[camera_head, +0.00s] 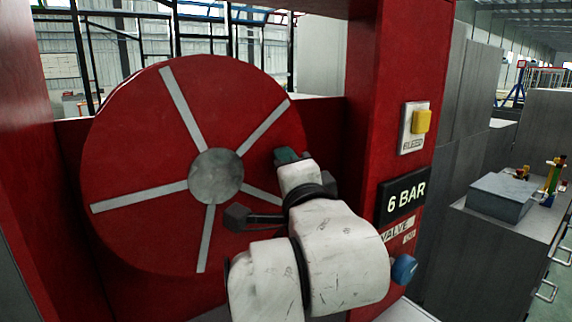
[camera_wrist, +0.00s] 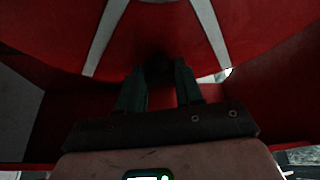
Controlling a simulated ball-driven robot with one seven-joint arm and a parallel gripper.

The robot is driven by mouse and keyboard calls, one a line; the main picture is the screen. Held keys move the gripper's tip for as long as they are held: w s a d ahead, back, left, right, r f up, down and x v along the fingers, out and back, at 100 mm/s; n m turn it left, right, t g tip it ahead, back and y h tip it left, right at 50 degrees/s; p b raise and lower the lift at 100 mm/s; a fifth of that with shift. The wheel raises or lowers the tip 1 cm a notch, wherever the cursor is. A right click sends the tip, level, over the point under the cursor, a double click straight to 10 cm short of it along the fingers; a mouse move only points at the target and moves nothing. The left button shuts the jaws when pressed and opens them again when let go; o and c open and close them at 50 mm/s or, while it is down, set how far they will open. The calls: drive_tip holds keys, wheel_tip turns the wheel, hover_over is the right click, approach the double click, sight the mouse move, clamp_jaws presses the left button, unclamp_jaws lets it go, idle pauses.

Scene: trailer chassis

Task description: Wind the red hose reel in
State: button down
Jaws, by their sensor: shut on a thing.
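The red hose reel (camera_head: 140,150) is a large upright disc with a grey hub (camera_head: 216,176) and several pale spokes, at the left of the head view. Its red face with two pale spokes also fills the top of the wrist view (camera_wrist: 160,30). My gripper (camera_head: 287,155) is at the right edge of the disc, partly hidden behind my wrist. In the wrist view my gripper's two dark fingers (camera_wrist: 159,85) point at the reel and are shut on a dark handle (camera_wrist: 158,66), mostly in shadow. No hose shows.
A red post (camera_head: 385,110) right of the reel bears a yellow bleed button (camera_head: 422,121), a 6 BAR sign (camera_head: 402,198) and a blue valve knob (camera_head: 404,268), close to my arm. A grey cabinet (camera_head: 480,245) with a grey box (camera_head: 500,197) stands farther right.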

drive_tip(key=shift+d+f+m, duration=0.1)
drive_tip(key=shift+f+m, duration=0.2)
drive_tip(key=shift+f, duration=0.15)
drive_tip(key=c, duration=0.7)
unclamp_jaws()
drive_tip(key=shift+c, duration=0.2)
drive_tip(key=shift+r, duration=0.1)
drive_tip(key=r+b+v, duration=0.1)
drive_tip(key=b+v, duration=0.1)
drive_tip(key=v, duration=0.8)
drive_tip(key=shift+s+f, duration=0.4)
